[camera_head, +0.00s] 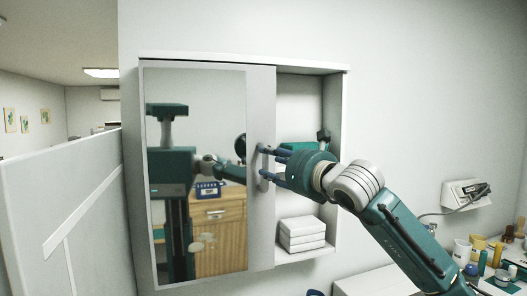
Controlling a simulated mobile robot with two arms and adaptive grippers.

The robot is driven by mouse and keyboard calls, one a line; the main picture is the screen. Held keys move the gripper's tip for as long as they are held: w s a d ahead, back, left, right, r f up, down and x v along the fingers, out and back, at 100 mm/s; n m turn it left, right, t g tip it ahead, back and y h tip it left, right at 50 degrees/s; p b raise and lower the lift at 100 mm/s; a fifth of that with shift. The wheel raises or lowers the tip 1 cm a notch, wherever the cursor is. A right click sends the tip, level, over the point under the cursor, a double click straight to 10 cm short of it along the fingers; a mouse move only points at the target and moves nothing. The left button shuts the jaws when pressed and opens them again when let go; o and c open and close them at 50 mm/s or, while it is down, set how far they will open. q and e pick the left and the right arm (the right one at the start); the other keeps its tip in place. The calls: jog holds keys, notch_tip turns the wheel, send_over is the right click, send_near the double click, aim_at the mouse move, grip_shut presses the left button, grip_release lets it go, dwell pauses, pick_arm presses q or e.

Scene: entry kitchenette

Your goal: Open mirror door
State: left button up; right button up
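The mirror door (195,120) is a pale panel with a tall mirror on the left part of a white wall cabinet (342,150). The door's plain right border (262,100) stands beside an uncovered compartment on the right. My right gripper (264,167) reaches in from the right at this border, around mid-height. Its two fingers are apart, one above the other, with their tips at or very near the border. Whether they touch it I cannot tell. My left gripper is not directly in view; the mirror shows a reflection of my body.
A white partition (70,215) stands at the left. A counter with cups and bottles (478,258) is at the lower right, below a wall device (466,193).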

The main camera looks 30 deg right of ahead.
aim_at(265, 160)
jog(key=w+p, duration=0.1)
jog(key=w, duration=0.2)
jog(key=shift+w+r+p, duration=0.15)
jog(key=shift+w+p, duration=0.15)
jog(key=shift+w, duration=0.35)
jog(key=shift+s, duration=0.1)
grip_shut()
